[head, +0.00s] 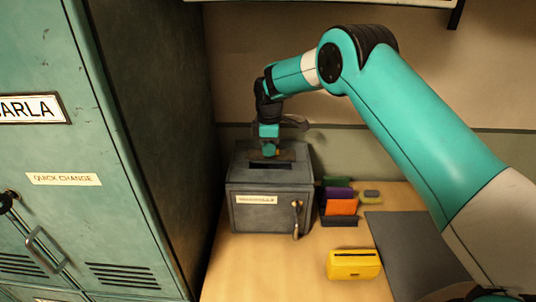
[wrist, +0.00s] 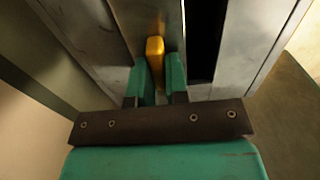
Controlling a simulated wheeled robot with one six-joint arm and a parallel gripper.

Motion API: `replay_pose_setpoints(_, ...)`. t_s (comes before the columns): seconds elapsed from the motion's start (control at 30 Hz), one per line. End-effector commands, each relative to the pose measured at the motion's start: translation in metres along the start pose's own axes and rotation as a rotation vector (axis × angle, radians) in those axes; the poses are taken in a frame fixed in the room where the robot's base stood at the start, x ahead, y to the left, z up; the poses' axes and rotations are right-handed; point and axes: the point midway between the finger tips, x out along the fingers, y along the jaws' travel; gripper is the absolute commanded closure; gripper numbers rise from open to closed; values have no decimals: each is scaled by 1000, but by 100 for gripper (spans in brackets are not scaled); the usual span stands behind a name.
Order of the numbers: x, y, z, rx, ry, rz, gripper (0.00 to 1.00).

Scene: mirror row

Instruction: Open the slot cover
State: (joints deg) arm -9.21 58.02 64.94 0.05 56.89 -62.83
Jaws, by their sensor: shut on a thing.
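A grey metal box (head: 270,208) stands on the table, with a long dark slot opening (head: 270,166) in its top. In the wrist view the slot (wrist: 203,40) shows as a dark strip right of a metal cover plate (wrist: 128,15). A yellow-orange knob (wrist: 155,47) stands up from the plate. My gripper (head: 268,147) is over the back of the box top. In the wrist view its teal fingers (wrist: 158,72) are shut on the knob, one on each side. Part of the cover is hidden behind my gripper in the head view.
Colored card-like holders (head: 340,207) stand close to the right of the box. A yellow box (head: 353,265) lies in front, beside a dark grey mat (head: 400,245). A tall teal locker (head: 100,150) stands at the left. A handle (head: 296,217) is on the grey box's front.

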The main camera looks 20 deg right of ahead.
Motion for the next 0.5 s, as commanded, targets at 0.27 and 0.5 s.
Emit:
replay_pose_setpoints(0.27, 0, 12, 0, 0, 0, -1, 100)
replay_pose_setpoints(0.5, 0, 12, 0, -1, 0, -1, 74)
